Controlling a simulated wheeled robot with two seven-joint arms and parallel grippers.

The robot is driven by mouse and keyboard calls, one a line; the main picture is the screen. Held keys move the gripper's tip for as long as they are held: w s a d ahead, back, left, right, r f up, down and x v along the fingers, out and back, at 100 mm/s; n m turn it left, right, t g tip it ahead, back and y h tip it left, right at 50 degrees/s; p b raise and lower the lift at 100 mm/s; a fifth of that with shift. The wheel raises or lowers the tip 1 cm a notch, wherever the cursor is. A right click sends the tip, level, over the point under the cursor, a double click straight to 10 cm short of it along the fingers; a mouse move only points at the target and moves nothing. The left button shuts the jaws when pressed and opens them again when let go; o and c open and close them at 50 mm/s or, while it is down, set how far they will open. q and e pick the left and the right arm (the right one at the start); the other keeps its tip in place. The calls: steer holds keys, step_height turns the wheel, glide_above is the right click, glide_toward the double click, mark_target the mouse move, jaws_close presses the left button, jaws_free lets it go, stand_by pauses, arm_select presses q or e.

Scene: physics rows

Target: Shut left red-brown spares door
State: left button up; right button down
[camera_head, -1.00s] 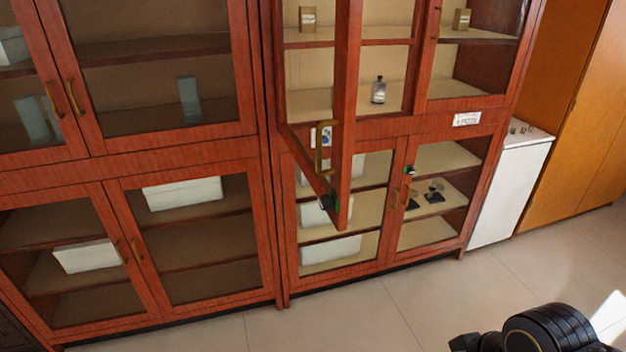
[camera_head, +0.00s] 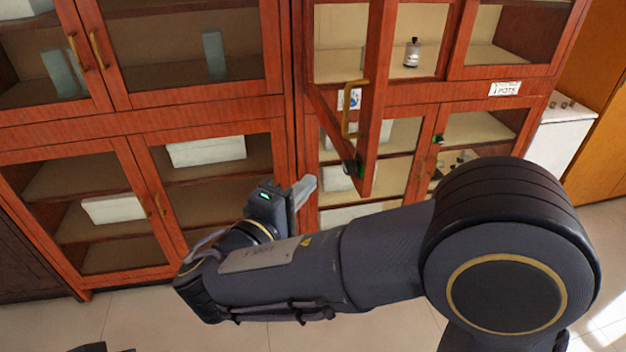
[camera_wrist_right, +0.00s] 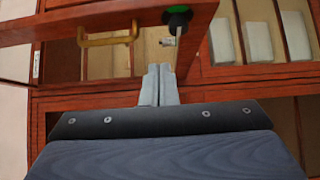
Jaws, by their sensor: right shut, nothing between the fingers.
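The left red-brown spares door (camera_head: 372,100) stands open in the head view, swung out from the upper part of the right cabinet, with a brass handle (camera_head: 347,108) and a dark knob at its lower corner. It also shows in the right wrist view (camera_wrist_right: 105,22), across the top, with its handle (camera_wrist_right: 108,41).
A neighbouring closed glass-door cabinet (camera_head: 60,130) stands at the left. A small bottle (camera_head: 412,52) is on a shelf behind the open door. A white cabinet (camera_head: 562,140) stands at the right. Tiled floor (camera_head: 240,335) lies in front.

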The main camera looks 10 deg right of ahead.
mark_target(359, 151)
steer(key=x, duration=0.3)
steer(key=s+d+p+x, duration=0.1)
steer(key=x, duration=0.3)
steer(key=p+x, duration=0.1)
steer(key=x, duration=0.2)
steer(key=shift+s+d+r, duration=0.1)
steer(key=shift+s+d, duration=0.1)
steer(key=shift+d, duration=0.3)
steer(key=shift+d+p, duration=0.3)
steer(key=shift+d, duration=0.1)
